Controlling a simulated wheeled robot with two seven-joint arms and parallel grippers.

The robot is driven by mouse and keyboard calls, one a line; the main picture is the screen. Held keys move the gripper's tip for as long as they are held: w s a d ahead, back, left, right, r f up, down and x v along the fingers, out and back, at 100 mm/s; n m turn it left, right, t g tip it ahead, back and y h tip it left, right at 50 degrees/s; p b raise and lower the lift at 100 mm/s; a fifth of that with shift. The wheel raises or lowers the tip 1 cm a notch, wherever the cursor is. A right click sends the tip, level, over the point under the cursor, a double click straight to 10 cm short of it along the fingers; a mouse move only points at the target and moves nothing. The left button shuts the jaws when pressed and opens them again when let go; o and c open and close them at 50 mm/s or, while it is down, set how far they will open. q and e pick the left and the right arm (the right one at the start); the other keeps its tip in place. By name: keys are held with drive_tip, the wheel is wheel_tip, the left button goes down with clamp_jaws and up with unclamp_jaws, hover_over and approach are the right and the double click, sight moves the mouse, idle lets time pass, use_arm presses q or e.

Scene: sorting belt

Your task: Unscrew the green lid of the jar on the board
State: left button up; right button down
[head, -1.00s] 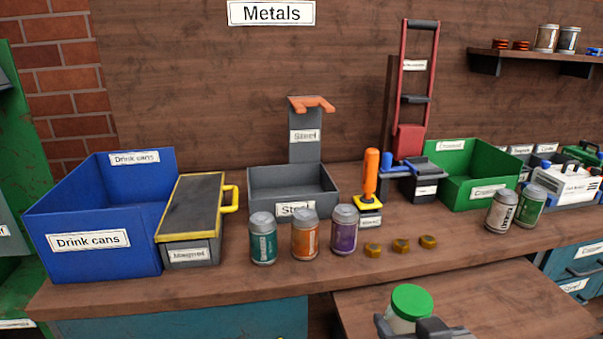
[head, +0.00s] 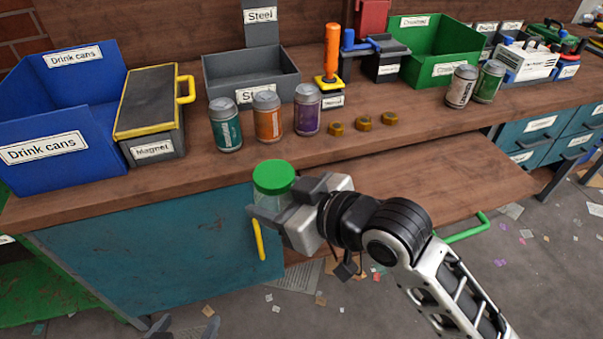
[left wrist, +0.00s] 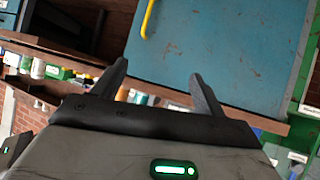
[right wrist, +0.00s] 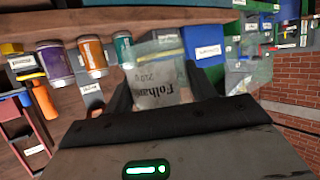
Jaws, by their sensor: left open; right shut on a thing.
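The clear jar (head: 272,205) with its green lid (head: 274,177) on top is upright in the head view. My right gripper (head: 285,212) is shut around the jar's body, below the lid, and holds it in the air in front of the bench, left of the pull-out board (head: 440,180). The right wrist view shows the see-through jar (right wrist: 162,82) with dark lettering between the fingers; the lid is not clear there. My left gripper (head: 184,326) is at the bottom edge of the head view, low and left of the jar. It is open and empty in the left wrist view (left wrist: 160,88).
Three cans (head: 267,117) and several brass nuts (head: 362,124) stand along the bench's front edge. A blue bin (head: 60,150) and a magnet box (head: 150,110) are at the left. A teal cabinet (head: 170,250) with a yellow handle (head: 257,240) is below. The board looks bare.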

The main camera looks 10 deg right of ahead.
use_arm(q)
drive_tip(key=w+d+r+m+g+h, duration=0.35)
drive_tip(key=w+d+m, duration=0.45)
drive_tip(key=w+m, duration=0.45)
drive_tip(key=w+d+r+m+g, duration=0.3)
drive_tip(key=w+r+m, duration=0.6)
drive_tip(key=m, duration=0.4)
wheel_tip(320, 180, up, 20)
drive_tip(key=m+g+y, duration=0.4)
drive_tip(key=m+y, duration=0.2)
drive_tip(key=m, duration=0.2)
hover_over(280, 172)
drive_tip(key=w, duration=0.1)
drive_tip(key=shift+d+r, duration=0.1)
drive_tip(key=shift+r, duration=0.05)
drive_tip(key=shift+s+r+n+y, duration=0.1)
drive_tip(key=shift+s+n+y, duration=0.25)
drive_tip(key=shift+s, duration=0.15)
drive_tip(key=shift+f, duration=0.25)
wheel_tip(280, 172, down, 7)
drive_tip(key=shift+f, duration=0.2)
